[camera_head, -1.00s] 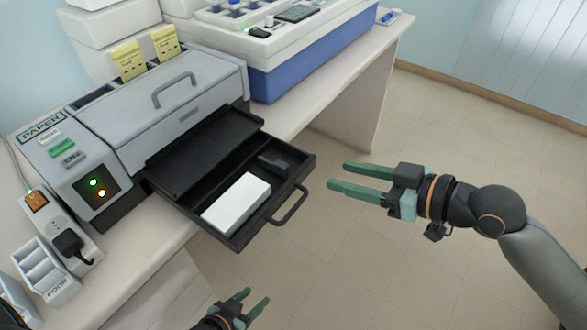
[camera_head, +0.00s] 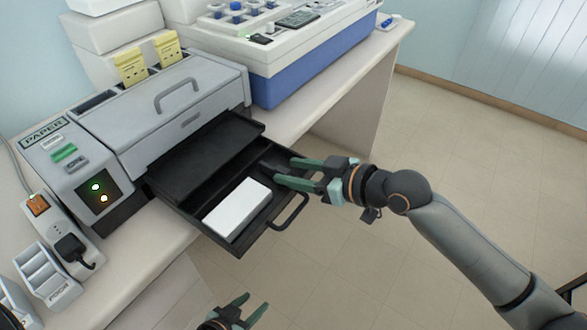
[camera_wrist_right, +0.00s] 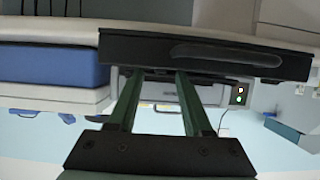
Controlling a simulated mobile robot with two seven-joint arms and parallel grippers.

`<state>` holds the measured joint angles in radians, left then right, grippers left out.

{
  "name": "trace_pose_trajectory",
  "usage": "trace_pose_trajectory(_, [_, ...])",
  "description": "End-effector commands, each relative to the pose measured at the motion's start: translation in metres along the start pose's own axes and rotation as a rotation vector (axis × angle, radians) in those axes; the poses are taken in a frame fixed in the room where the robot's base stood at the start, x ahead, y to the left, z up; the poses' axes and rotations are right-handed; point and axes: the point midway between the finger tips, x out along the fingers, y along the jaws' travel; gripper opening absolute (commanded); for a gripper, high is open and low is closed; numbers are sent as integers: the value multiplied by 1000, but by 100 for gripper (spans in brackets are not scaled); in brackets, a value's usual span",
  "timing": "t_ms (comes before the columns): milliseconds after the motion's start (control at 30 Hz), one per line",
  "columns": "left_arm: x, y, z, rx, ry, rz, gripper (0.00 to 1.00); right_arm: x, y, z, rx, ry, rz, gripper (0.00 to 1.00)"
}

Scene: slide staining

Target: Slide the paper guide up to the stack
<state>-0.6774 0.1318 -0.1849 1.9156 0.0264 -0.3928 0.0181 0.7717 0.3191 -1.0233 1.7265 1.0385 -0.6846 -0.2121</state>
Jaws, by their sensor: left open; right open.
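The open black paper tray (camera_head: 232,248) holds a white paper stack (camera_head: 237,207) lying flat near its front. The dark paper guide (camera_head: 269,165) is in the tray on the far side of the stack, partly hidden by my right fingers and hard to make out. My right gripper (camera_head: 284,171) is open and empty, its fingertips over the tray's right end near the guide. Contact cannot be told. In the right wrist view the open fingers (camera_wrist_right: 155,74) reach toward the tray's black front (camera_wrist_right: 135,48). My left gripper (camera_head: 253,302) is open and empty, low in the picture, below the tray.
The tray juts out from the grey paper machine (camera_head: 155,115), with its handle (camera_head: 290,212) on the front. A blue and white device (camera_head: 310,70) stands behind on the bench. A power strip (camera_head: 62,232) and white rack (camera_head: 42,272) are at left. The floor at right is clear.

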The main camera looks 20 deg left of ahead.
Motion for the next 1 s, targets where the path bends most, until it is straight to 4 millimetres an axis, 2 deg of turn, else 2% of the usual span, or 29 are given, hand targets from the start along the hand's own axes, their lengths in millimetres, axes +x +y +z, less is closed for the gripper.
trace_pose_trajectory(333, [0, -1, 1, 0, -3, -1, 50, 5, 0, 0, -1, 0, 0, 50])
trace_pose_trajectory(800, [0, -1, 2, -1, -5, -1, 50, 4, 0, 0, -1, 0, 0, 0])
trace_pose_trajectory(1000, [0, 0, 2, -1, -6, -1, 50, 4, 0, 0, -1, 0, 0, 0])
